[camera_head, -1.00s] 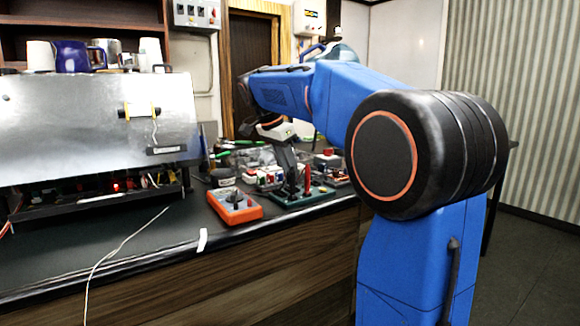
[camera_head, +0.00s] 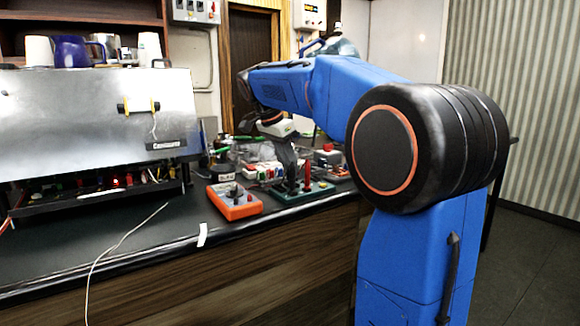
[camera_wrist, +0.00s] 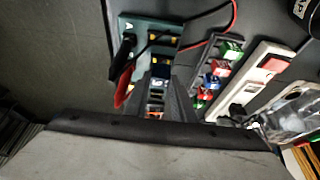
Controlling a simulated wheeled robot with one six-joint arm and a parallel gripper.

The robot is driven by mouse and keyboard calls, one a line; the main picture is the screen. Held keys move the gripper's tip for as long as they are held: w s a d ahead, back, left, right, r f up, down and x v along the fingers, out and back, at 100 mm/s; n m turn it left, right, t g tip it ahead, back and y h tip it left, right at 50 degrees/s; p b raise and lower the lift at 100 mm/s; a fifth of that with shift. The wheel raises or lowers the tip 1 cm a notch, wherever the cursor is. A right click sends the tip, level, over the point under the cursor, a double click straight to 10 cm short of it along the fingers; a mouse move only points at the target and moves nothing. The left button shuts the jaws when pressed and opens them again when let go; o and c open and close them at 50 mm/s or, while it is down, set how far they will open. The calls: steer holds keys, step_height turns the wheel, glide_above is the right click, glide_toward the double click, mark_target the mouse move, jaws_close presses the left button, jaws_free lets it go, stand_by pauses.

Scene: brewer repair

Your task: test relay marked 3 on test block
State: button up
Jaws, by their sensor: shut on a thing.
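The dark green test block (camera_head: 318,191) lies on the counter near its front edge, with a red and a black probe standing on it. It also shows in the wrist view (camera_wrist: 128,24), with yellow-edged slots. My gripper (camera_head: 288,172) points down over the test block. In the wrist view my gripper (camera_wrist: 160,88) is shut on a small relay (camera_wrist: 157,84) between its fingertips. The relay's mark is not legible. The fingers hide most of it, and I cannot tell whether it touches the block.
An orange meter (camera_head: 235,208) lies left of the block. A rack of red, green and blue parts (camera_wrist: 214,72) and a white power strip (camera_wrist: 258,75) lie beside it. The metal brewer (camera_head: 80,115) stands at the left. The front-left counter is mostly clear, with a loose wire.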

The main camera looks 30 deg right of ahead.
steer(key=shift+f, duration=0.6)
stand_by(1.5)
stand_by(1.6)
steer(key=o, duration=1.1)
steer(key=v, duration=1.7)
steer(key=shift+a, duration=0.15)
